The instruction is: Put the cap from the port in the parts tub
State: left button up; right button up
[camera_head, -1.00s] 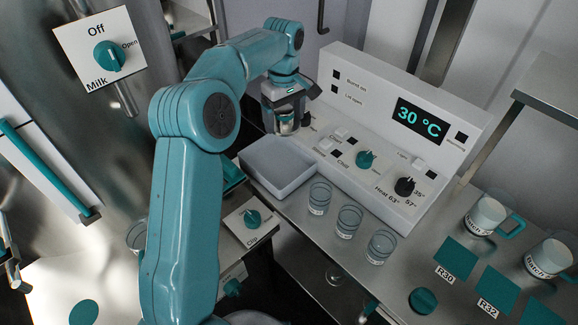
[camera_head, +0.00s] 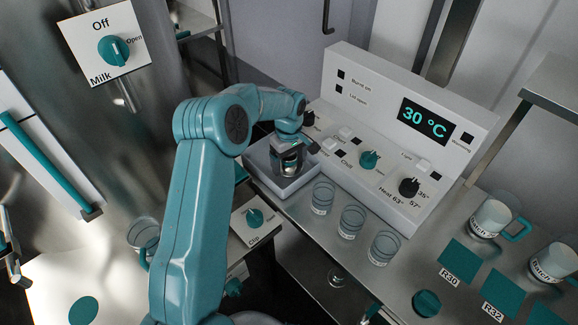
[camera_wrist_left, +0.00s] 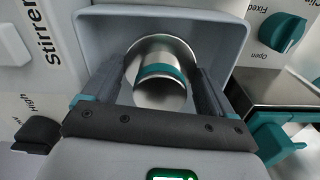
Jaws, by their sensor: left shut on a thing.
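The cap is a shiny metal cylinder with a teal band, clear in the left wrist view (camera_wrist_left: 160,92). My left gripper (camera_head: 289,160) is shut on it, with one dark finger on each side. In the head view the cap (camera_head: 288,168) hangs below the jaws, over the pale grey parts tub (camera_head: 268,180). The tub's walls (camera_wrist_left: 233,45) surround the cap in the left wrist view. I cannot tell whether the cap touches the tub's floor. The port is not clearly seen. My right gripper is not in view.
The white control panel (camera_head: 385,125) with knobs and a 30 °C display stands right behind the tub. Several clear glasses (camera_head: 351,221) line the bench in front of it. The Clip knob (camera_head: 254,218) sits in front of the tub. Mugs (camera_head: 491,218) stand at the right.

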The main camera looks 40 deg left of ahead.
aim_at(289, 167)
pick_arm(q)
notch_tip(289, 167, down, 3)
jog(key=shift+r, duration=0.15)
jog(key=o, duration=1.1)
jog(key=shift+r, duration=0.3)
notch_tip(289, 167, up, 12)
jog(key=shift+f, duration=0.2)
jog(key=shift+r, duration=0.1)
